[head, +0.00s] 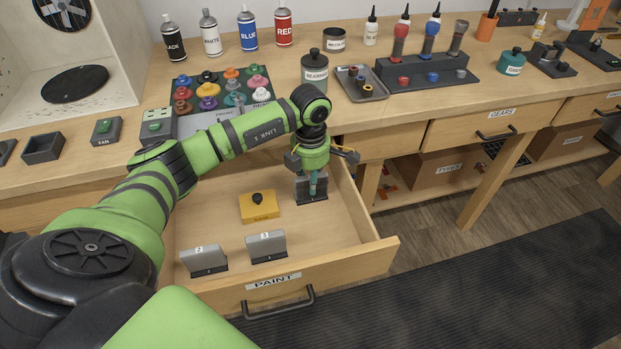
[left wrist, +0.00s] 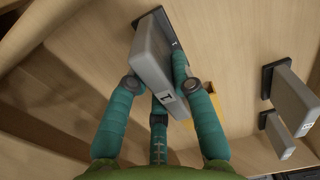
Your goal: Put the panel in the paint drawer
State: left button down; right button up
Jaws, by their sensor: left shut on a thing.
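The paint drawer (head: 331,261) is pulled out and open, with a PAINT label on its front. My left gripper (head: 313,184) is inside its back right part, pointing down, shut on a grey panel with a dark base (head: 311,198). In the left wrist view the teal fingers of my left gripper (left wrist: 160,82) close around the panel (left wrist: 153,60), which carries a number label. The panel is roughly upright at the drawer floor; I cannot tell if its base touches. My right gripper is not in view.
Two similar grey panels, numbered 2 (head: 204,262) and 3 (head: 266,247), stand at the drawer's front. A yellow box with a black knob (head: 259,207) sits mid-drawer. The bench (head: 350,118) above holds paint bottles, a tray and a rack of colored knobs.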

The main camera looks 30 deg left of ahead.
pick_arm(q)
jog(key=c, duration=1.4)
grip_release()
jog(key=shift+f, duration=0.1)
jog(key=o, duration=0.3)
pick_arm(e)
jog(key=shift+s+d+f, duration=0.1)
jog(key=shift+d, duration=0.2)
pick_arm(q)
jog(key=shift+o, duration=0.2)
jog(key=shift+r, duration=0.2)
notch_tip(320, 180, up, 12)
jog(key=b, duration=0.1)
jog(key=shift+b, duration=0.3)
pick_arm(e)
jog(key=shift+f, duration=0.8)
